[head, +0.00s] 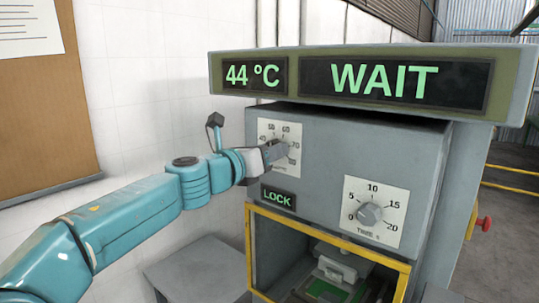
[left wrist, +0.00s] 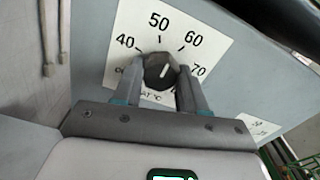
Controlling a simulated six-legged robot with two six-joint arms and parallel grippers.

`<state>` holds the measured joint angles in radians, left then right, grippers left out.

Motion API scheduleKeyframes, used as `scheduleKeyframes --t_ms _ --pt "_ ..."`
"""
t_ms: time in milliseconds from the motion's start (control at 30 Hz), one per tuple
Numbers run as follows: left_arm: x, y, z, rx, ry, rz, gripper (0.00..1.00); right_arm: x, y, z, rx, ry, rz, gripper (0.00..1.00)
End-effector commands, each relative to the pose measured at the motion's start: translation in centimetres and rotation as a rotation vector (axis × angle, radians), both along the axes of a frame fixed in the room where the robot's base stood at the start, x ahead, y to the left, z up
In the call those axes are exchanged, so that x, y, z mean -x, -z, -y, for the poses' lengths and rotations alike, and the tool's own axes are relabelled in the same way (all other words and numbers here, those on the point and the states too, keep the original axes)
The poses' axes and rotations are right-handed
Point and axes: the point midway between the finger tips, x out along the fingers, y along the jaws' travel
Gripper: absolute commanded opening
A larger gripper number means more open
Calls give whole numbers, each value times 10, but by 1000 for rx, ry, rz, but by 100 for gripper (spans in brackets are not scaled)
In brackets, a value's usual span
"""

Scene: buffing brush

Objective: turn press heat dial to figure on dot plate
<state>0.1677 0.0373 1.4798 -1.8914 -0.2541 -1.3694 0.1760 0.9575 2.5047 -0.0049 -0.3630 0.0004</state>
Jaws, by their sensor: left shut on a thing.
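The heat dial is a dark round knob (left wrist: 158,66) on a white scale plate (head: 293,130) at the upper left of the press front. Its figures run from 40 upward. The fingers partly hide the lower scale. The press display (head: 254,75) reads 44 °C. I cannot make out a dot plate. My right gripper is not in view.
A second display (head: 397,83) reads WAIT. A small sign (head: 279,198) reads LOCK. A time dial (head: 369,213) sits lower right. Below is a yellow-framed opening (head: 330,238) with a green item (head: 327,290) inside. A notice board (head: 40,120) hangs at the left.

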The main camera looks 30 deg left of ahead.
Motion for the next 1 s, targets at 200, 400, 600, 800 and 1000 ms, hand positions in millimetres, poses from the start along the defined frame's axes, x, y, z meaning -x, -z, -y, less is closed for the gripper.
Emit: scheduleKeyframes --t_ms 200,400,600,800,1000 --pt "0 1 0 -180 0 15 11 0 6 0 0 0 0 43" --pt "0 0 -1 -309 0 25 11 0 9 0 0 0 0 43" --pt "0 0 0 -392 0 32 11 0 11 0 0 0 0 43" --pt "0 0 0 -431 0 35 11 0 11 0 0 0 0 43" --pt "0 -1 -1 -439 0 35 11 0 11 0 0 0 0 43"
